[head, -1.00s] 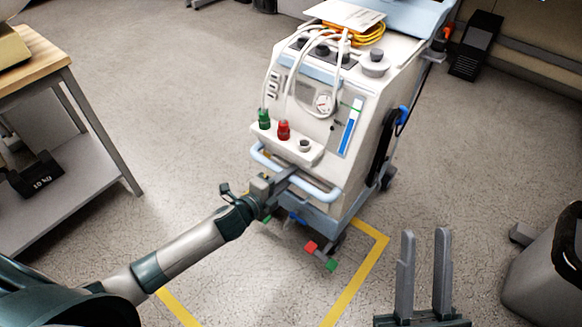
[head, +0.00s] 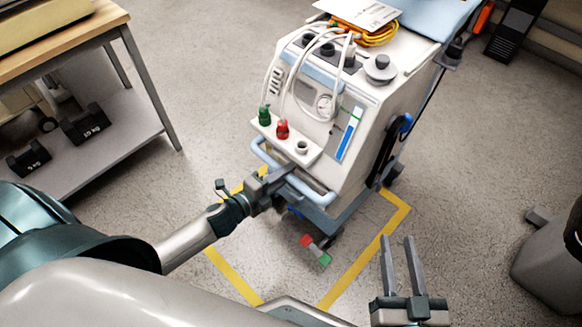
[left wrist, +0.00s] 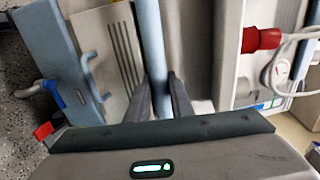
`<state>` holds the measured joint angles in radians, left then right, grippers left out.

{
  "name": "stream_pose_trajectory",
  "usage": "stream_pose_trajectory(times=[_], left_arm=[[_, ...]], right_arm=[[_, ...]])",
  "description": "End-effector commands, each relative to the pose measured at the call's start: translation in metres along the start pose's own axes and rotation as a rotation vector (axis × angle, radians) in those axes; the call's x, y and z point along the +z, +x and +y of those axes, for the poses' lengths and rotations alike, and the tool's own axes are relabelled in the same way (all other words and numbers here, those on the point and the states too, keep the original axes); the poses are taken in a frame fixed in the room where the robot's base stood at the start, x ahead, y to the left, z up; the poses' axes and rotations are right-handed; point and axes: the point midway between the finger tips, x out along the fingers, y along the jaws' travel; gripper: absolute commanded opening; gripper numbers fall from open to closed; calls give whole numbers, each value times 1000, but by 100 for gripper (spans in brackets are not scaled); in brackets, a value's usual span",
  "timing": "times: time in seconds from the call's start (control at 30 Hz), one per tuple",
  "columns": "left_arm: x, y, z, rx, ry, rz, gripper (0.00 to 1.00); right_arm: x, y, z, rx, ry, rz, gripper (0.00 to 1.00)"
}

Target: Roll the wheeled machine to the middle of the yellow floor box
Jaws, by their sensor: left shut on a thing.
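The wheeled machine (head: 392,108) is a white cart with hoses, a gauge and green and red knobs. It stands upright over the far part of the yellow floor box (head: 362,262), whose near part shows bare floor. My left gripper (head: 278,180) is shut on the light-blue handle bar (head: 318,193) at the machine's front. The left wrist view shows this bar (left wrist: 150,45) between the two fingers (left wrist: 160,98). My right gripper (head: 400,256) is open and empty, right of the box's near right line. The machine's body hides the far side of the box.
A wooden-topped table (head: 88,38) with dark weights (head: 84,124) on its lower shelf stands at the left. A grey bin (head: 548,262) stands at the right. A black pedal-like object (head: 515,30) lies at the back right. The floor around the machine is mostly clear.

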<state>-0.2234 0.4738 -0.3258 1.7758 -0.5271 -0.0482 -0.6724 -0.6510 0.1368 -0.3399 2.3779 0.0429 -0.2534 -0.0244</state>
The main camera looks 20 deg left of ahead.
Motion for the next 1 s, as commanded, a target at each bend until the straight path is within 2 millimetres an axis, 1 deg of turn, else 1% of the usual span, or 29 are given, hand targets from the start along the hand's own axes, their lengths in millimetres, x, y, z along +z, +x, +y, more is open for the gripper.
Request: stream_pose_trajectory(times=[0.33,0.37,0.4,0.43,0.77,0.87,1.0], left_arm=[[0,-1,1,1,1,0,0],[0,-1,1,1,1,0,27],[0,-1,1,1,1,0,37],[0,-1,1,1,1,0,39],[0,-2,0,0,0,0,39],[0,-5,0,0,0,0,39],[0,-15,1,2,0,0,39]], right_arm=[[1,0,0,1,1,-5,31],[1,0,0,1,1,-5,31],[1,0,0,1,0,-5,31],[1,0,0,1,0,-5,31],[0,0,0,0,1,-4,31],[0,0,0,0,1,-7,31],[2,0,0,1,3,-20,31]])
